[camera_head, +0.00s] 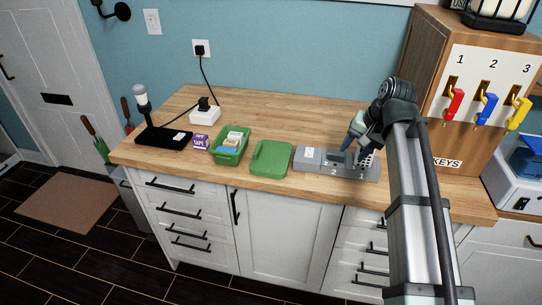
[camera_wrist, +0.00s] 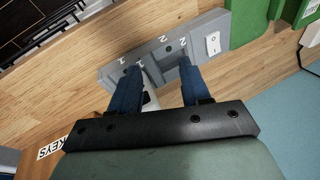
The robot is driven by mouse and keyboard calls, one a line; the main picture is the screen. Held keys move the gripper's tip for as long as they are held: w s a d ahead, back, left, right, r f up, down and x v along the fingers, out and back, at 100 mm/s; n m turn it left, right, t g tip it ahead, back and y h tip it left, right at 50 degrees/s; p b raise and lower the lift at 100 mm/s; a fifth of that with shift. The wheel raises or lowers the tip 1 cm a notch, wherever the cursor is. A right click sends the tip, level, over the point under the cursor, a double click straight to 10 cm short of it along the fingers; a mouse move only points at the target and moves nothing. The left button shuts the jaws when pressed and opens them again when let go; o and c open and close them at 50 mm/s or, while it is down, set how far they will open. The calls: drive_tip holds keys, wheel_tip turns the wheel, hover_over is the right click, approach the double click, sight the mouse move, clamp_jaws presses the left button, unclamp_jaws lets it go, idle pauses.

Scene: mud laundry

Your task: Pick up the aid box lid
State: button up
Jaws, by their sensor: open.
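The green aid box lid (camera_head: 271,158) lies on the wooden counter, between the open green aid box (camera_head: 232,146) and a grey numbered fixture (camera_head: 310,158). The lid also shows at the upper right of the wrist view (camera_wrist: 243,25), cut off by the frame. My gripper (camera_head: 355,148) is over the right part of the fixture, to the right of the lid and apart from it. In the wrist view its blue fingers (camera_wrist: 159,68) are spread open over the fixture, with a pale part of something partly visible between them. I cannot tell whether they touch the fixture.
A purple small box (camera_head: 201,141), a black lamp base (camera_head: 163,137) and a white plugged-in block (camera_head: 205,115) stand left of the aid box. A wooden key cabinet (camera_head: 465,145) with coloured handles stands at the right. The counter behind the lid is clear.

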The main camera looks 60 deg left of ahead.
drive_tip(key=s+a+r+n+h, duration=0.15)
drive_tip(key=s+a, duration=0.25)
drive_tip(key=a, duration=0.4)
drive_tip(key=s+a+r+h, duration=0.1)
drive_tip(key=s+a+r, duration=0.15)
drive_tip(key=a, duration=0.45)
drive_tip(key=h, duration=0.2)
hover_over(258, 148)
drive_tip(key=shift+n+y, duration=0.25)
drive_tip(key=shift+n, duration=0.1)
drive_tip(key=f, duration=0.7)
drive_tip(key=shift+s+a, duration=0.1)
drive_tip(key=shift+s, duration=0.15)
drive_tip(key=shift+w+f, duration=0.15)
drive_tip(key=shift+f, duration=1.3)
drive_tip(key=shift+w+f, duration=0.1)
drive_tip(key=shift+f, duration=1.3)
drive_tip(key=shift+c, duration=0.5)
clamp_jaws()
